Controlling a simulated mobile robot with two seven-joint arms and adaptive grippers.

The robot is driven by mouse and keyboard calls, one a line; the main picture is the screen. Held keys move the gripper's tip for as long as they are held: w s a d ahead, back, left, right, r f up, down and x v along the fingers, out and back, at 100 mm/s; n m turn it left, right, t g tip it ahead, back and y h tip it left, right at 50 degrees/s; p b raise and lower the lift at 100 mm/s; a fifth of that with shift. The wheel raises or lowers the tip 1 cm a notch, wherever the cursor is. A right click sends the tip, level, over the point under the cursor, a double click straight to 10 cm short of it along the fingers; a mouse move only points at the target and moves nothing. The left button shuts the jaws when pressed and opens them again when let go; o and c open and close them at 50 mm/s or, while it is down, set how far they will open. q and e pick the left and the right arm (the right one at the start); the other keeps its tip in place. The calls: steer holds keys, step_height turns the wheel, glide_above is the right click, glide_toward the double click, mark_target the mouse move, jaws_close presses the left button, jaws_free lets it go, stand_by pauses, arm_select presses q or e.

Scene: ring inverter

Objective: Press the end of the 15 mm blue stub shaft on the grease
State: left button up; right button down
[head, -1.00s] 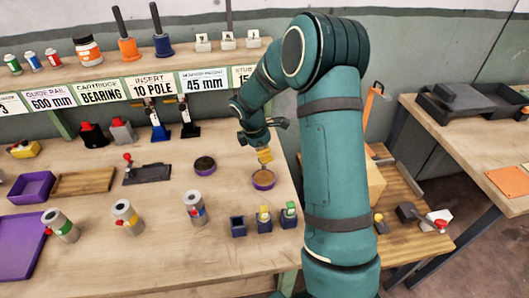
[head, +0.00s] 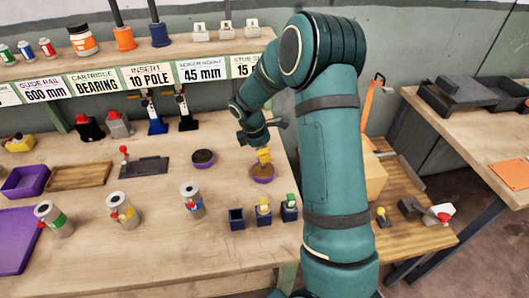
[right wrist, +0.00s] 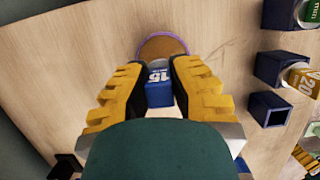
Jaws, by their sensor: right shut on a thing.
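My right gripper (head: 264,158) is shut on the blue stub shaft (right wrist: 158,88), which is marked 15 in the right wrist view. The gripper points down over the grease dish (head: 262,178), a shallow round dish with a purple rim and tan grease. The dish also shows in the right wrist view (right wrist: 162,46), just beyond the shaft. The shaft's far end is hidden, so I cannot tell whether it touches the grease. In the head view the fingers hide the shaft. My left gripper is not in view.
A navy holder (head: 237,220) stands empty in front of the dish, beside holders with a yellow shaft (head: 263,206) and a green shaft (head: 290,201). A second, dark-filled dish (head: 203,157) lies left of the grease. A grey cylinder (head: 192,203) stands nearer the front.

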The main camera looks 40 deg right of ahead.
steer(key=shift+f+b, duration=0.3)
steer(key=shift+f, duration=0.25)
stand_by(0.5)
stand_by(1.2)
steer(key=shift+r+p, duration=3.15)
steer(key=shift+r, duration=0.4)
steer(key=shift+f, duration=0.1)
